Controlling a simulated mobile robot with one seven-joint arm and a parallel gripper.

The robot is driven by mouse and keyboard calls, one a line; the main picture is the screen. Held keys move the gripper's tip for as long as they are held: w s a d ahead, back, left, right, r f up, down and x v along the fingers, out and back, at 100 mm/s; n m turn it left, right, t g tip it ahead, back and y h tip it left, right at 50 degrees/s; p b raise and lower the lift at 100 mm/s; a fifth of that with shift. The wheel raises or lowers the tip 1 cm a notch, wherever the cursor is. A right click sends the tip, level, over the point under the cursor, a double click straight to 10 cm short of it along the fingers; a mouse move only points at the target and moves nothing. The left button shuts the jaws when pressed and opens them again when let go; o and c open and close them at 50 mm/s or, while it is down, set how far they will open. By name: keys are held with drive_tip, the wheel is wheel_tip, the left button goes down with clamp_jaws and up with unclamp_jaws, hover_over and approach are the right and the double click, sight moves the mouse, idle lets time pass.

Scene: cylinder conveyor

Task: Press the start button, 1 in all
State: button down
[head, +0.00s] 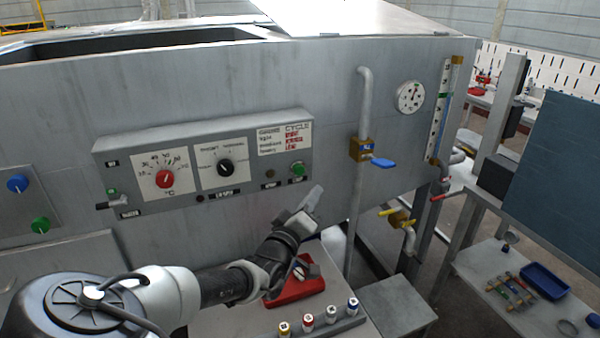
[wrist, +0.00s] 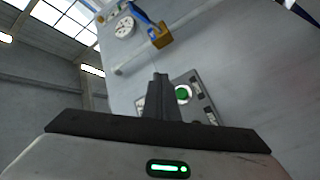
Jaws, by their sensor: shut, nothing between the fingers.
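A grey control panel (head: 221,195) is fixed to the front of the large grey machine. A green button (head: 298,170) sits at its right end; its label is too small to read. The green button also shows in the wrist view (wrist: 183,94), just right of the fingers. My gripper (head: 316,192) is shut and empty, below and right of this button in the head view. The closed fingers show in the wrist view (wrist: 160,82) and appear apart from the button, though the exact gap cannot be told.
The panel also carries a red knob (head: 165,179) and a black knob (head: 225,166). Another box at far left has a blue button (head: 17,183) and a green one (head: 40,225). A pipe with a blue-handled valve (head: 382,162) stands right of the panel. A red tray (head: 296,288) lies below.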

drive_tip(key=w+a+b, duration=0.1)
drive_tip(key=w+a, duration=0.2)
drive_tip(key=w, duration=0.4)
drive_tip(key=shift+w, duration=0.2)
idle(1.9)
drive_tip(key=shift+w+a, duration=0.15)
drive_tip(key=shift+w, duration=0.1)
drive_tip(key=shift+w+a, duration=0.2)
drive_tip(key=shift+w, duration=0.2)
idle(0.7)
drive_tip(key=shift+s, duration=0.15)
drive_tip(key=shift+s+d, duration=0.35)
drive_tip(key=shift+s, duration=0.3)
drive_tip(key=s, duration=0.1)
drive_tip(key=s+d, duration=0.1)
drive_tip(key=s, duration=0.1)
drive_tip(key=s+d+p, duration=0.1)
drive_tip(key=shift+s, duration=0.35)
